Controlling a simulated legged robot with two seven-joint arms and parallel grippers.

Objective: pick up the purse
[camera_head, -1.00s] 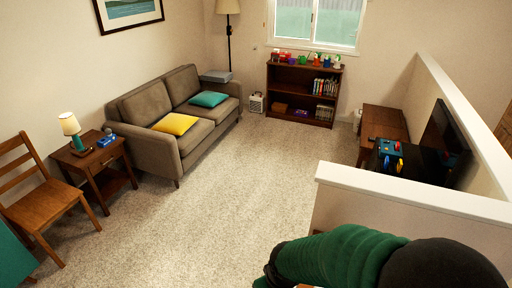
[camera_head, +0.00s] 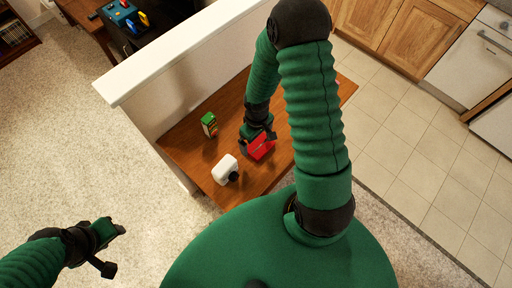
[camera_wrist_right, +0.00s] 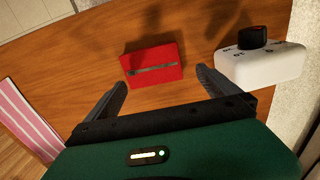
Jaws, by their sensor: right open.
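The purse (camera_head: 262,149) is a small red block-like item with a dark strip on one face. It lies on the wooden bench top, and it also shows in the right wrist view (camera_wrist_right: 152,65). My right gripper (camera_head: 259,136) is right above and beside it in the head view, partly covering it. In the wrist view the open right fingers (camera_wrist_right: 160,80) point toward the purse, one on either side of its near edge, with nothing held. My left gripper (camera_head: 116,250) is open and empty over the carpet, far from the purse.
A white device with a black knob (camera_head: 224,170) stands near the purse, close to the right finger in the wrist view (camera_wrist_right: 262,66). A green carton (camera_head: 209,124) stands left of it. A white-topped half wall (camera_head: 180,50) runs behind the wooden table (camera_head: 180,143). A pink striped item (camera_wrist_right: 28,120) lies at left.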

